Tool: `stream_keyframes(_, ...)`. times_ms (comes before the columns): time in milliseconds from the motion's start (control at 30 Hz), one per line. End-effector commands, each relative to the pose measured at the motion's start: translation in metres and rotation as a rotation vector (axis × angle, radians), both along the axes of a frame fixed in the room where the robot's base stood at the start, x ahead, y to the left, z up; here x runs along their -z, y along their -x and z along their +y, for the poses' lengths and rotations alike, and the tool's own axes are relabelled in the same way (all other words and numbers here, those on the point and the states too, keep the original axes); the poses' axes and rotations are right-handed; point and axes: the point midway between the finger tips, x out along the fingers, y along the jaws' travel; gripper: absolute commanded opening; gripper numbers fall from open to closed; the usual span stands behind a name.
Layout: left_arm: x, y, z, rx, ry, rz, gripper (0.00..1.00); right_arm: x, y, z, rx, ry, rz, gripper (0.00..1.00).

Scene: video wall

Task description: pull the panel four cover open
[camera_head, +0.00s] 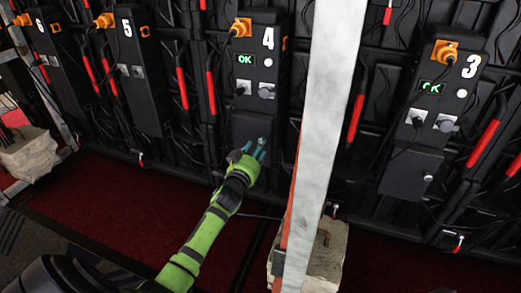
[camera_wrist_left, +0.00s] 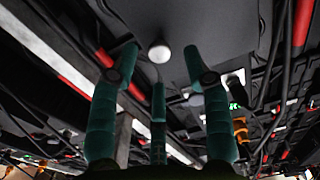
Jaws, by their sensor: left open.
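The panel four box (camera_head: 262,70), black with a white 4 and a green OK display, hangs on the wall at upper middle. Its dark lower cover (camera_head: 249,122) looks closed, and its lower edge is partly hidden by my gripper. My left gripper (camera_head: 255,147), with teal fingers on a green arm, reaches up to the cover's lower part. In the left wrist view its fingers are spread open, and a round white knob (camera_wrist_left: 159,52) on the dark cover (camera_wrist_left: 185,18) shows beyond and between the fingertips. I cannot tell whether they touch it. My right gripper is out of view.
A pale upright beam (camera_head: 326,110) stands just right of the panel four box, with a stone-like block (camera_head: 325,255) at its foot. Box 3 (camera_head: 432,110) is right of the beam; boxes 5 (camera_head: 137,75) and 6 (camera_head: 58,60) are left. Cables and red handles line the wall.

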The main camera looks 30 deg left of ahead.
Motion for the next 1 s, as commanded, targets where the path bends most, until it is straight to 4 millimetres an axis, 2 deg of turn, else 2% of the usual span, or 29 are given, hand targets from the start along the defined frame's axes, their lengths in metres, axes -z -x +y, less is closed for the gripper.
stream_keyframes(33, 0.003, -0.008, 0.003, -0.001, -0.002, -0.001, 0.48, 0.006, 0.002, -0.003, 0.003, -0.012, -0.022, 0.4)
stream_keyframes(200, 0.002, -0.026, 0.006, 0.0, -0.001, 0.0, 0.48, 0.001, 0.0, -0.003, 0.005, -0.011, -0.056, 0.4)
stream_keyframes(567, 0.001, -0.031, 0.008, 0.0, -0.001, 0.002, 0.48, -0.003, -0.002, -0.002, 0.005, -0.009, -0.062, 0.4)
stream_keyframes(600, 0.001, -0.031, 0.008, 0.0, -0.001, 0.002, 0.32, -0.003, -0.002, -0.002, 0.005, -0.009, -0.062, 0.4)
stream_keyframes(667, 0.001, -0.031, 0.008, 0.0, -0.001, 0.002, 0.08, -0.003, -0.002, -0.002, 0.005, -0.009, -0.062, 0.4)
stream_keyframes(700, 0.001, -0.031, 0.008, 0.0, -0.001, 0.002, 0.0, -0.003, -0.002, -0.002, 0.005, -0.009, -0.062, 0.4)
stream_keyframes(1000, 0.0, -0.03, 0.008, 0.01, -0.002, 0.004, 0.0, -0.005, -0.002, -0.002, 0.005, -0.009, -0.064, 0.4)
